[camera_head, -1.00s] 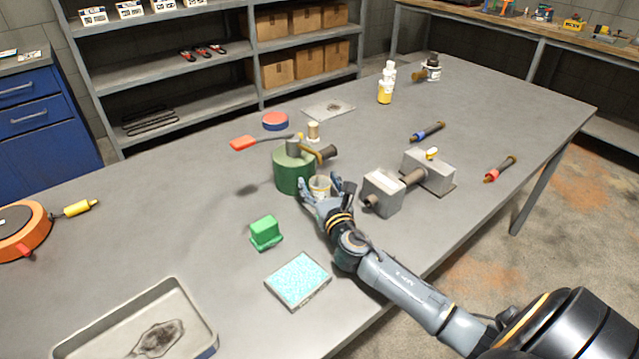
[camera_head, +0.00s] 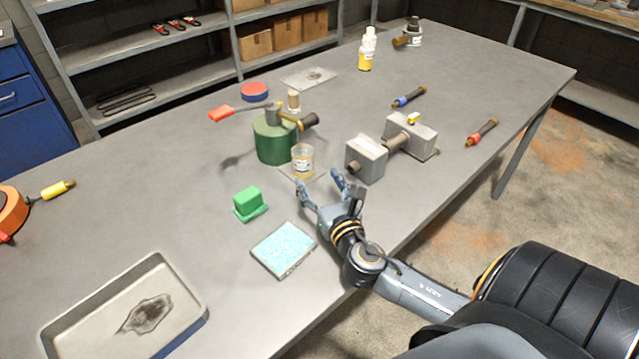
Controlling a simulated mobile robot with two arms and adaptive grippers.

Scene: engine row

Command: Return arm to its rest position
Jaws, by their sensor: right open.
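My right gripper (camera_head: 320,192) is open and empty over the near part of the grey table (camera_head: 215,310). Its spread fingers point toward a small clear cup with amber contents (camera_head: 303,160), with a gap between them. The cup stands on the table beside a green cylinder (camera_head: 272,140) with a brown-ended fitting on top. My right arm comes in from the lower right, across the table's front edge. My left gripper is not in view.
A grey metal block assembly (camera_head: 367,159) stands right of the gripper. A green block (camera_head: 249,203) and a light blue pad (camera_head: 284,248) lie to its left. A stained tray (camera_head: 190,335) is at lower left. The floor beyond the right edge is clear.

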